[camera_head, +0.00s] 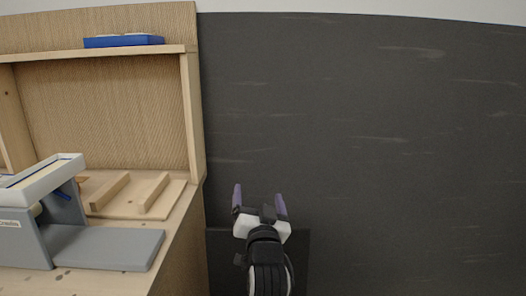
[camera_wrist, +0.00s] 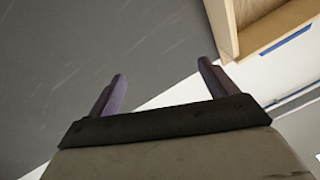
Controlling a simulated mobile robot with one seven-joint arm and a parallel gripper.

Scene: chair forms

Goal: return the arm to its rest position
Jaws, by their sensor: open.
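My gripper (camera_head: 259,199) is in the lower middle of the head view, to the right of the wooden workbench and apart from it. Its two purple fingers stand apart with nothing between them. In the wrist view the same open fingers (camera_wrist: 163,88) point away over the dark grey floor. My arm runs down out of the bottom of the head view.
The wooden bench (camera_head: 178,240) with its shelf fills the left side. On it stand a grey device (camera_head: 105,247) and wooden strips (camera_head: 108,191); a blue tray (camera_head: 123,41) lies on the shelf. The dark floor (camera_head: 380,130) on the right is clear.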

